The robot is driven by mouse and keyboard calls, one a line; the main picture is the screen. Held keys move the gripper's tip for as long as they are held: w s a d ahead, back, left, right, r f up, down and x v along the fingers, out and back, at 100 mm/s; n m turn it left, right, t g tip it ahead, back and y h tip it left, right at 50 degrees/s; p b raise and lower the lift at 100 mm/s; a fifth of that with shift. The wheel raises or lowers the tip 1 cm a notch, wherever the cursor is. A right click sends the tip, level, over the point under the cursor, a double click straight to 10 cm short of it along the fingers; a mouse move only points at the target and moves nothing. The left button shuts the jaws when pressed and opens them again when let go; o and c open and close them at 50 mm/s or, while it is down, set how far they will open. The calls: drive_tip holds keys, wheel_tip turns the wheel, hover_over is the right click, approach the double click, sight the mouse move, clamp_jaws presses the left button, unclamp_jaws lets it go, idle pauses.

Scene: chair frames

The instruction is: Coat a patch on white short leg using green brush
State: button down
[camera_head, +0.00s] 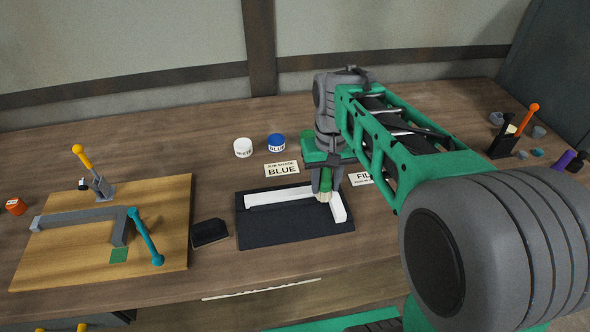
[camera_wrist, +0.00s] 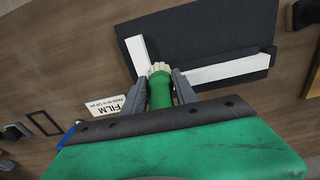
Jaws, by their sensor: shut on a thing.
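My gripper (camera_head: 326,174) is shut on the green brush, whose pale bristles point down. The green brush (camera_wrist: 160,92) shows between both fingers in the wrist view. The white short leg (camera_head: 339,207) is the short arm of a white L-shaped piece lying on a black mat (camera_head: 290,232). The short leg also shows in the wrist view (camera_wrist: 138,54). The bristles are at or just over the short leg, near the corner with the long leg (camera_head: 285,197). I cannot tell whether they touch it. No coated patch is visible on the white surface.
A card reading BLUE (camera_head: 282,170), a white pot (camera_head: 243,148) and a blue-lidded pot (camera_head: 276,142) stand behind the mat. A card reading FILM (camera_head: 361,179) lies at its right. A small black tray (camera_head: 209,233) and a wooden board (camera_head: 172,215) with a grey L-shaped piece are at left.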

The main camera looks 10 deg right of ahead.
drive_tip(key=shift+s+f, duration=0.4)
drive_tip(key=shift+f, duration=0.45)
drive_tip(key=r+p, duration=0.2)
drive_tip(key=shift+w+r+p, duration=0.2)
drive_tip(key=shift+p, duration=0.1)
drive_tip(key=shift+f, duration=0.15)
drive_tip(key=shift+r, duration=0.2)
drive_tip(key=shift+a, duration=0.1)
